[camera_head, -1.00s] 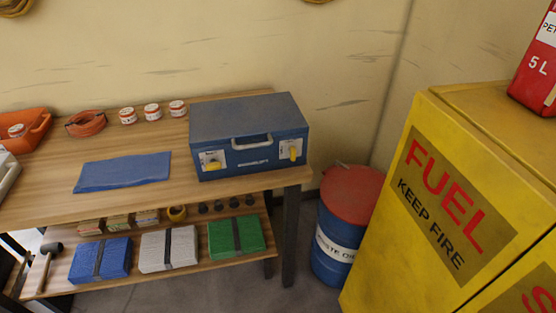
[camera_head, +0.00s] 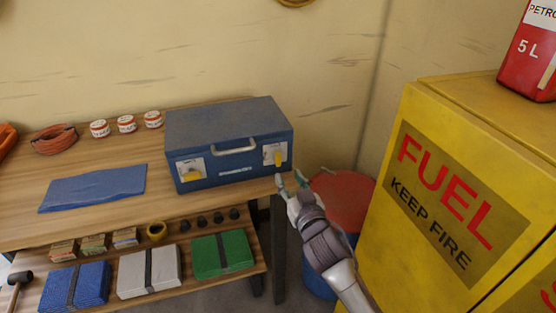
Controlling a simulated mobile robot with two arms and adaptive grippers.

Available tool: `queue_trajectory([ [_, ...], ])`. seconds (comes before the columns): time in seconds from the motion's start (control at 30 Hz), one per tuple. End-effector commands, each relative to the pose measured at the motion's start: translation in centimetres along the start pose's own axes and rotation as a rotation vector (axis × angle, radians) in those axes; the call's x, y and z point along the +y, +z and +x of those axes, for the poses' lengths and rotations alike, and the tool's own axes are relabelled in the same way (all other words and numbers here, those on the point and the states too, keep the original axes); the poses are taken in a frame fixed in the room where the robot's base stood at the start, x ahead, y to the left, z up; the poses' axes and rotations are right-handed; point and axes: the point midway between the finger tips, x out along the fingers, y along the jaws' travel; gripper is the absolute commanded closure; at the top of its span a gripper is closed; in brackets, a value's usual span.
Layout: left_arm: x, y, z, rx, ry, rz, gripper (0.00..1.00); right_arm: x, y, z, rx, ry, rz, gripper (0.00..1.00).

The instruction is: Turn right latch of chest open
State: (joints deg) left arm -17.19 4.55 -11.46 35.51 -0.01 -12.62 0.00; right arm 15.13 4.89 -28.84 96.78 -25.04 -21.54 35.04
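The blue chest (camera_head: 225,128) sits shut on the right end of the wooden workbench, with a grey handle on its front. Its right latch (camera_head: 275,155) is a yellow piece on a pale plate, standing roughly upright. The left latch (camera_head: 190,170) is also yellow and looks tilted. My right gripper (camera_head: 290,182) is just below and right of the right latch, past the bench's front right corner, apart from the latch. Its fingers look spread with nothing between them. My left gripper is not in view.
A blue drum with a red lid (camera_head: 343,200) stands behind my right arm. A yellow fuel cabinet (camera_head: 420,240) fills the right side, with a red petrol can (camera_head: 530,60) on top. A blue cloth (camera_head: 95,188) lies left of the chest. Boxes fill the lower shelf.

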Motion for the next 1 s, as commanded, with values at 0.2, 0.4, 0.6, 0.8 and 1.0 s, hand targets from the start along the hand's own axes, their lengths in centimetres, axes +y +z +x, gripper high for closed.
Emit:
queue_trajectory([
  [0.2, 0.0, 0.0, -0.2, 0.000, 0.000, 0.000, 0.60, 0.0, -0.1, 4.8, 0.001, 0.000, -0.001, 0.60],
  [0.4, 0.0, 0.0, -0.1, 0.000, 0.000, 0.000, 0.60, 0.0, 0.1, 7.5, 0.000, 0.000, 0.000, 0.60],
  [0.6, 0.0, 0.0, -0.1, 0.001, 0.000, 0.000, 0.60, -0.1, 0.1, 8.5, -0.001, -0.001, 0.000, 0.60],
  [0.8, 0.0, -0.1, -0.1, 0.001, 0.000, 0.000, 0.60, 0.0, 0.1, 8.6, 0.000, -0.001, 0.000, 0.60],
  [1.0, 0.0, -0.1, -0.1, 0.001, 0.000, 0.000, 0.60, 0.0, 0.1, 8.5, -0.001, -0.001, 0.000, 0.85],
])
